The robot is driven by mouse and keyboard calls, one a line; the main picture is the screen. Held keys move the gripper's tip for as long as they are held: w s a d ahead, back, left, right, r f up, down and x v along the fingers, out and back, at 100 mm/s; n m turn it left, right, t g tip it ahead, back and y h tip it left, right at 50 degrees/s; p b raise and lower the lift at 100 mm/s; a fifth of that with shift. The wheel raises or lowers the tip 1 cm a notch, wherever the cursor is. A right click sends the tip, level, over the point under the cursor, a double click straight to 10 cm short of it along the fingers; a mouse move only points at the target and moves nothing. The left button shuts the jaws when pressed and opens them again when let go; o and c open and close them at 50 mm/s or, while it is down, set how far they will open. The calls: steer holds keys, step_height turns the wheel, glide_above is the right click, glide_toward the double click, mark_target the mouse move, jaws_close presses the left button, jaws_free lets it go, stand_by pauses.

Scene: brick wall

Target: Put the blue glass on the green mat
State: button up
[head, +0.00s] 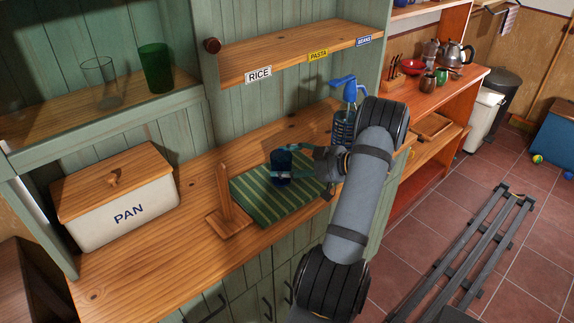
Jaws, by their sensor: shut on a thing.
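The blue glass (281,168) is dark blue and stands roughly upright over the middle of the green mat. My gripper (283,174) is shut on the blue glass, reaching in from the right with its fingers around the sides. The green striped mat (262,205) lies flat on the wooden counter. The glass overlaps the mat in the picture; I cannot tell whether its base touches the mat or is slightly above it. My arm hides the mat's right end.
A wooden paper-towel stand (227,200) rises just left of the mat. A white PAN bread box (118,203) stands further left. A green glass (155,68) and a clear glass (100,83) are on the upper shelf.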

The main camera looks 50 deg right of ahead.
steer(key=shift+f, duration=0.2)
steer(key=o, duration=1.2)
steer(key=shift+r, duration=0.25)
steer(key=v, duration=1.2)
steer(key=shift+s+f, duration=0.1)
steer(key=shift+f, duration=0.05)
